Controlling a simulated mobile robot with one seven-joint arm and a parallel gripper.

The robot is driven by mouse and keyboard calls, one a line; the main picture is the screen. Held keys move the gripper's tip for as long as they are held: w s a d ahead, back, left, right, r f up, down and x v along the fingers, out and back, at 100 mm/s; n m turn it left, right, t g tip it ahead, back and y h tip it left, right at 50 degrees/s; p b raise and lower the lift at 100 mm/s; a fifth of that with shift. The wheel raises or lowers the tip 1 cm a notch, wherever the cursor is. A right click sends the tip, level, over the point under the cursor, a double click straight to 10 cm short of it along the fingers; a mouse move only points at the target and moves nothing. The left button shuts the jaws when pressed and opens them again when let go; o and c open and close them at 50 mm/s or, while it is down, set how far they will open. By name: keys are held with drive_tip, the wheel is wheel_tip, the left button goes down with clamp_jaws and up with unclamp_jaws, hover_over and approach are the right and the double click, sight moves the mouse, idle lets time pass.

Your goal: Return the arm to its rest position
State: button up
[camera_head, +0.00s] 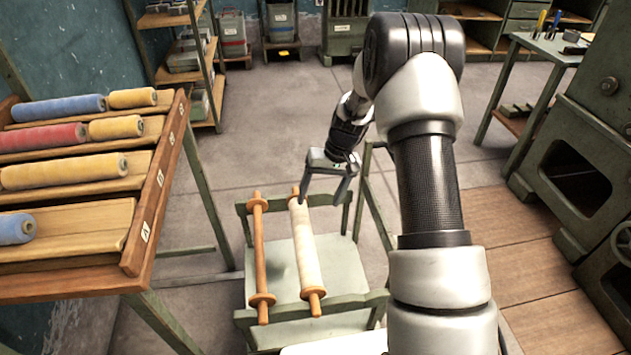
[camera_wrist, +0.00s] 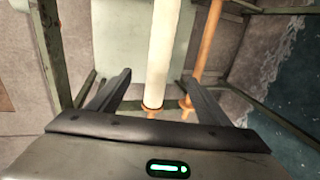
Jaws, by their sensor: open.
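My gripper (camera_head: 325,190) hangs from my arm near the far end of a pale green stand, beside and above the far end of a cream-covered roller (camera_head: 305,245). In the wrist view my gripper (camera_wrist: 158,90) has its two fingers spread wide. The cream roller (camera_wrist: 162,50) shows between and beyond them, and nothing is held. The roller lies across the stand's end rails with wooden handles at its ends. Whether a finger touches it cannot be told.
A bare wooden roller (camera_head: 260,250) lies left of the cream one on the stand (camera_head: 340,260). A slanted rack (camera_head: 150,215) with blue, red and yellow rolls stands at left. Green machinery (camera_head: 590,150) stands at right. Open floor (camera_head: 275,120) lies beyond the stand.

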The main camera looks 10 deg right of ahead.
drive_tip(key=s+r+t+h, duration=0.1)
drive_tip(key=s+r, duration=0.3)
drive_tip(key=r, duration=0.7)
drive_tip(key=s+r+t, duration=0.1)
drive_tip(key=s+r, duration=0.4)
drive_tip(key=r, duration=0.5)
drive_tip(key=s+d+r+t+h, duration=0.15)
drive_tip(key=s+r, duration=0.35)
drive_tip(key=s, duration=0.5)
drive_tip(key=s+r+t+h, duration=0.15)
drive_tip(key=s+r, duration=0.35)
drive_tip(key=s, duration=0.5)
wheel_tip(320, 180, up, 23)
drive_tip(key=y+p, duration=0.1)
drive_tip(key=p, duration=2.2)
drive_tip(key=shift+s+r+t, duration=0.15)
drive_tip(key=shift+s+t, duration=0.15)
drive_tip(key=shift+s, duration=0.15)
